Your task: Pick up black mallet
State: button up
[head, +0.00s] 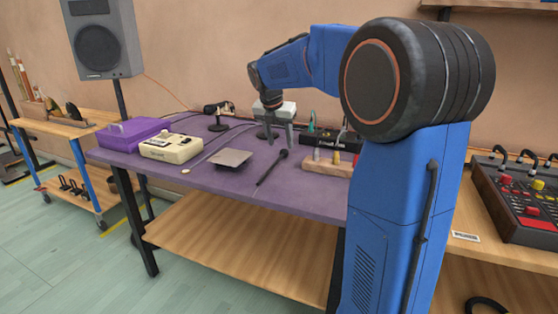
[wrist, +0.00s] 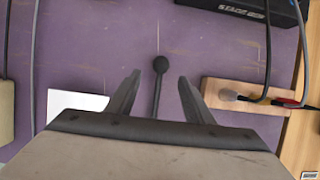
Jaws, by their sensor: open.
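The black mallet (head: 271,168) lies on the purple-topped table (head: 215,188), its round dark head toward the back and its thin handle toward the front edge. In the wrist view the mallet (wrist: 160,66) is upright in the picture, near the middle, with its head just beyond the fingertips and its lower handle hidden by my gripper. My gripper (head: 279,139) is open and empty, pointing down above the table behind the mallet in the head view. In the wrist view its two fingers (wrist: 160,78) appear on either side of the handle, apart from it.
A grey square plate (head: 231,157) lies left of the mallet. A wooden block with cables (head: 328,167) is to the right, and a black box (head: 325,138) is behind it. A beige machine (head: 171,148), purple box (head: 130,133) and microphone (head: 217,112) stand further left.

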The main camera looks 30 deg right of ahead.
aim_at(284, 149)
jog(key=shift+w+d+x, duration=0.1)
jog(key=shift+d+x, duration=0.1)
jog(key=shift+x, duration=1.2)
jog(key=shift+w+d+x, duration=0.15)
jog(key=shift+d+x, duration=0.05)
jog(key=shift+x, duration=1.15)
jog(key=shift+r, duration=0.2)
jog(key=c, duration=1.1)
jog(key=shift+r, duration=0.1)
